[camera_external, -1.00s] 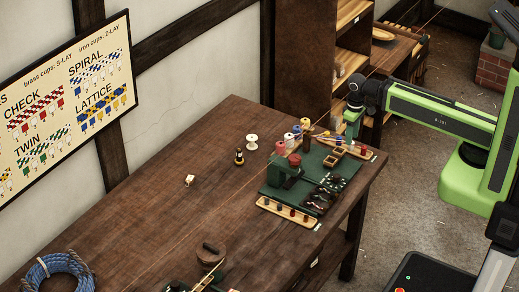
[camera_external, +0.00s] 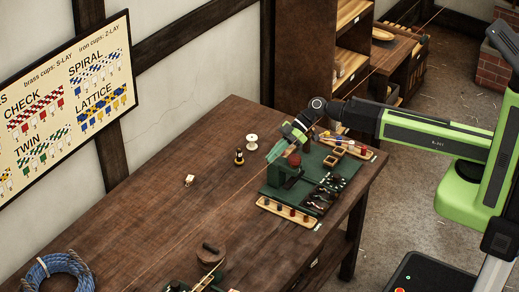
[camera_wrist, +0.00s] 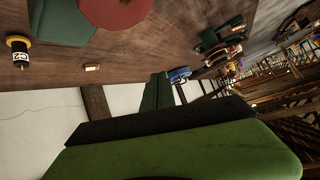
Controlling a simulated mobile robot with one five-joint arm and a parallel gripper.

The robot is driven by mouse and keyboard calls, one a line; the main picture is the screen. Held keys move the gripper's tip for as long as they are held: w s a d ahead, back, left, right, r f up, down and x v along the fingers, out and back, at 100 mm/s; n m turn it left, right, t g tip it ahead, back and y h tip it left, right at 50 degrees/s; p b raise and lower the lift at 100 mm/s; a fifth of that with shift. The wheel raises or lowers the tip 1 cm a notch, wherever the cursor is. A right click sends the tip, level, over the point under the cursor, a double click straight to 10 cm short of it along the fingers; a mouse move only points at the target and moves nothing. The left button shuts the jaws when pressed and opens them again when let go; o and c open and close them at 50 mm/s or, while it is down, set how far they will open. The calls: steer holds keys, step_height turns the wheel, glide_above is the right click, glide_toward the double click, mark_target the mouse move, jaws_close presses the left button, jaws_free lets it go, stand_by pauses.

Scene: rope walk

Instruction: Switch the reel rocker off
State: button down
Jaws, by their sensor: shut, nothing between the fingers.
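A dark green machine (camera_external: 284,180) with a round red top (camera_external: 294,160) stands on a green mat (camera_external: 343,172) at the table's right end. I cannot make out the reel rocker or its position. My gripper (camera_external: 274,153) is shut and empty, tilted down to the left, by the upper left of the machine. I cannot tell whether it touches it. In the wrist view, my green gripper (camera_wrist: 158,90) points away, with the red round top (camera_wrist: 115,10) and a green block (camera_wrist: 62,22) near the upper edge.
A white spool (camera_external: 252,141) and a black-and-yellow bobbin (camera_external: 239,157) stand left of the gripper. A tray of pegs (camera_external: 287,212) lies in front of the machine. The table's middle is mostly clear.

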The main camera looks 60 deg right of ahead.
steer(key=s+a+f+n+g+y+b, duration=0.15)
steer(key=a+b, duration=0.25)
steer(key=a, duration=0.8)
steer(key=s+a+f+n+y+b, duration=0.1)
steer(key=s+a+f+y+b, duration=0.3)
steer(key=a, duration=0.8)
steer(key=s+a+f+n+g+b, duration=0.1)
steer(key=s+a+b, duration=0.1)
steer(key=s+a, duration=0.3)
steer(key=s+a+f+n+g+b, duration=0.1)
steer(key=s+a+f+g+b, duration=0.1)
steer(key=s+a, duration=0.3)
steer(key=shift+s+a+h+b, duration=0.4)
steer(key=shift+a+b, duration=0.45)
steer(key=shift+a, duration=0.3)
steer(key=shift+g, duration=0.25)
steer(key=a+f+b, duration=0.2)
steer(key=a, duration=0.1)
steer(key=a+f+b, duration=0.2)
steer(key=a, duration=0.1)
steer(key=s+a+f+b, duration=0.1)
steer(key=a+f+b, duration=0.1)
steer(key=a, duration=0.1)
steer(key=shift+s+a, duration=0.1)
steer(key=shift+a, duration=0.2)
steer(key=shift+s+f, duration=0.1)
steer(key=shift+f, duration=0.1)
